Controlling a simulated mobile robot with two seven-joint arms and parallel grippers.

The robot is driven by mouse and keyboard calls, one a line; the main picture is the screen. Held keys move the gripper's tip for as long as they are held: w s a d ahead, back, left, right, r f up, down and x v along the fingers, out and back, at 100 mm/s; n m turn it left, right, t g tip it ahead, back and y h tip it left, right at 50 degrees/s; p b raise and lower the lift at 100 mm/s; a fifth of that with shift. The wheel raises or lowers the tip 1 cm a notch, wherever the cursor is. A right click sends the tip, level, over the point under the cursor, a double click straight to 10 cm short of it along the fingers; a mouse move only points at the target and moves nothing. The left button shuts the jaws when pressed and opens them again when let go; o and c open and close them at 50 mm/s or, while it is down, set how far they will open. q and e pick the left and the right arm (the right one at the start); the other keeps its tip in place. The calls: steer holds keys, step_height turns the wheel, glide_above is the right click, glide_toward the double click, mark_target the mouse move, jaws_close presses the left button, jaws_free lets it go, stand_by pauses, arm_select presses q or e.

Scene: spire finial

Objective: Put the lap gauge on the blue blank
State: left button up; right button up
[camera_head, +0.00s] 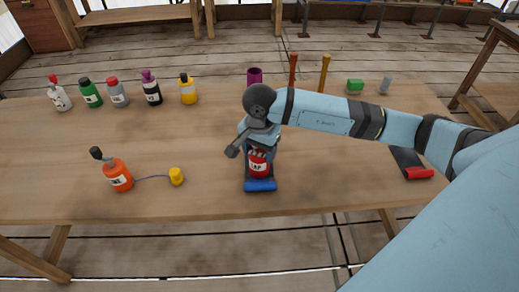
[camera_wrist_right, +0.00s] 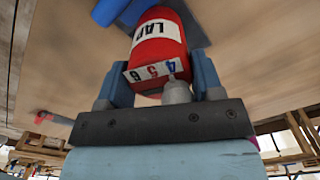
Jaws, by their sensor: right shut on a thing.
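The lap gauge is a red bottle-like thing (camera_head: 258,164) with a white label, at the middle of the table near its front edge. In the right wrist view it (camera_wrist_right: 157,42) shows "LAP" and a strip of coloured numbers. My right gripper (camera_wrist_right: 162,78) is shut on it, one finger on each side. The blue blank, a dark plate with a blue roll at its front end (camera_head: 260,185), lies under and just in front of the gauge; its blue end also shows in the wrist view (camera_wrist_right: 108,10). Whether the gauge touches the plate is hard to tell. My left gripper is not in view.
An orange bottle (camera_head: 118,176) with a cord to a yellow piece (camera_head: 176,176) stands left. Several bottles line the back left. A purple cup (camera_head: 254,76) and upright sticks stand behind my arm. A red-ended dark plate (camera_head: 418,173) lies right.

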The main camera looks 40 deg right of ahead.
steer(key=shift+f, duration=0.25)
steer(key=o, duration=1)
steer(key=shift+r, duration=0.15)
steer(key=shift+r, duration=0.1)
steer(key=shift+r, duration=0.25)
step_height(320, 180, up, 12)
steer(key=shift+f, duration=0.2)
